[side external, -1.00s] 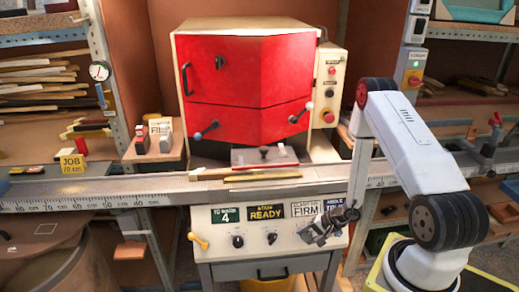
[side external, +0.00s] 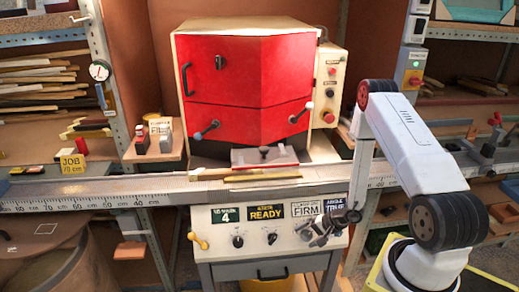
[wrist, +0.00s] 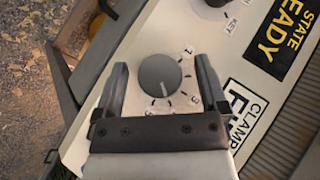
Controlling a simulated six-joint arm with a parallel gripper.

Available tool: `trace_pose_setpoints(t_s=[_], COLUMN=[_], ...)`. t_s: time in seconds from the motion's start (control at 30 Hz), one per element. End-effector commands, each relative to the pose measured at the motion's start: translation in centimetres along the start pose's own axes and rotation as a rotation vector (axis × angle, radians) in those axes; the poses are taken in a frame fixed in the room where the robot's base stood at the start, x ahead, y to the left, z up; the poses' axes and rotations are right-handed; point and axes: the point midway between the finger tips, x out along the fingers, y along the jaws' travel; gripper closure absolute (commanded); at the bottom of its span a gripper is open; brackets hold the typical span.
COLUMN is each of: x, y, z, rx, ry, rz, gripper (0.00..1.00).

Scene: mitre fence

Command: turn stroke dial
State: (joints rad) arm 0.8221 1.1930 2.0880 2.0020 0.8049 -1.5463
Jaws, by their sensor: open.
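A round dark grey dial (wrist: 159,75) with a white pointer line and numbers around it sits on the pale front panel in the wrist view. No name for it is readable there. My gripper (wrist: 161,72) is open, with one finger on each side of this dial and a visible gap at both sides. I cannot tell how far the fingertips are from the panel. In the side view my gripper (side external: 310,233) is in front of the panel, below the FIRM sign (side external: 305,209), and hides the dial behind it.
Another dark knob (wrist: 216,2), marked KEY, is cut off at the top of the wrist view. Two dials, left (side external: 238,241) and middle (side external: 271,238), and a yellow lever (side external: 198,241) show on the panel. The fence rail (side external: 110,194) runs above; a drawer (side external: 270,270) is below.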

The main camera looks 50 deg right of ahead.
Motion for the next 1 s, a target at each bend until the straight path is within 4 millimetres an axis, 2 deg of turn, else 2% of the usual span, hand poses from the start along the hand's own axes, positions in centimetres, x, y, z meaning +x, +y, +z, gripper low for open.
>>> trace_pose_setpoints(t_s=[0.27,0.7,1.0], x=[-1.2,-6.2,-7.8], y=[-0.1,0.0,0.0], z=[-0.1,-0.1,0.0], rx=[0.000,0.001,0.001], ry=[0.002,0.002,-0.001], rz=[-0.001,0.000,0.000], gripper=[0.07,0.07,0.07])
